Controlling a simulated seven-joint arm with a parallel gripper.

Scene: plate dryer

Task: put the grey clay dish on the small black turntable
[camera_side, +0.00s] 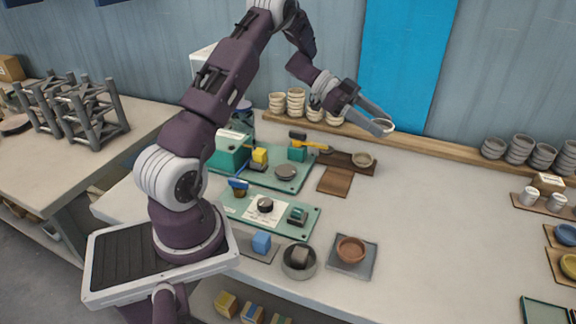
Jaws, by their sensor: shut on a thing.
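My gripper (380,126) is at the right end of my arm, raised above the back of the table in front of the blue panel. It is shut on a small pale grey dish (389,126), partly hidden by the fingers. A small round black piece (265,205) sits on a white plate on the front green board. A dark grey disc (287,172) lies on the rear green board. I cannot tell for sure which of these two is the turntable. Both are left of and below my gripper.
Another dish (362,160) stands on a dark wooden board below my gripper. A brown dish (351,250) sits on a grey tile, beside a grey bowl (299,262). Stacked bowls (520,150) line the back ledge. The table's right middle is clear.

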